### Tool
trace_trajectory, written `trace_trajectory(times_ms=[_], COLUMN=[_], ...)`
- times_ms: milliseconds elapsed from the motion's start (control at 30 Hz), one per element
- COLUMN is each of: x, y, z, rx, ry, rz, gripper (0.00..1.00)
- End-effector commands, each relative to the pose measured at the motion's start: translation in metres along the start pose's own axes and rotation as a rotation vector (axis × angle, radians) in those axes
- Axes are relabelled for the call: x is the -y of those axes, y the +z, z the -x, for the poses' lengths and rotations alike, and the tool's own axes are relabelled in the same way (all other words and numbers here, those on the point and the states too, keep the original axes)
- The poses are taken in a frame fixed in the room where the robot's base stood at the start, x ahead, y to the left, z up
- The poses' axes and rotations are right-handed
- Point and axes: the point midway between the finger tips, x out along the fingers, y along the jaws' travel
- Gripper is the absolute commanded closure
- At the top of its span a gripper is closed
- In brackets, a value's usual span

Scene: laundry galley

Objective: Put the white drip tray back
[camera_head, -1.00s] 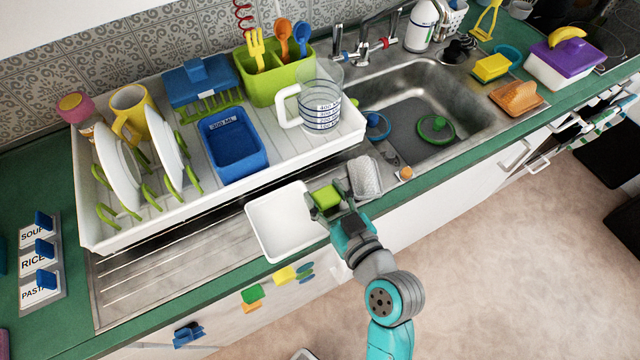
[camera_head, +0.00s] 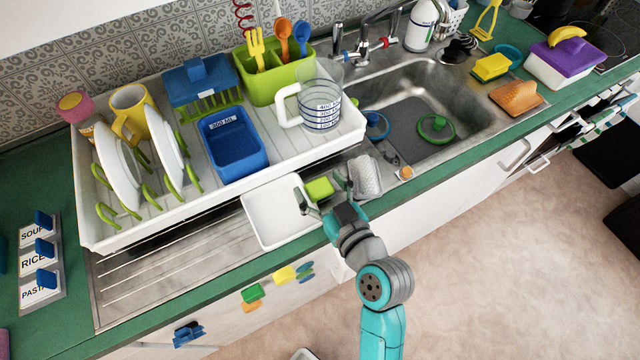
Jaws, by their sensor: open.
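The white drip tray (camera_head: 268,222) is a shallow square tray. It lies on the steel drainboard in front of the dish rack (camera_head: 215,198), its far edge close to the rack's front edge. A small green block (camera_head: 319,190) shows at the tray's right side, between my gripper's fingers; I cannot tell whether it is fixed to the tray. My gripper (camera_head: 323,192) is open, one finger on each side of the green block, apart from it as far as I can see.
A grey textured cup (camera_head: 365,176) stands close to the right finger. The sink (camera_head: 440,95) lies further right. The rack holds plates, a yellow mug (camera_head: 130,108), a blue tub (camera_head: 233,148) and a clear measuring jug (camera_head: 320,105). Bare drainboard (camera_head: 170,262) lies left of the tray.

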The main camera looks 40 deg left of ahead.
Motion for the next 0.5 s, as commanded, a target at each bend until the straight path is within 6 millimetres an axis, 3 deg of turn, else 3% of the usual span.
trace_trajectory(times_ms=[167, 500], x=[-0.001, -0.001], y=[0.002, -0.004], z=[0.015, 0.078], rx=[0.001, 0.001], ry=[0.003, 0.005], rz=[-0.001, -0.002], gripper=[0.2, 0.2])
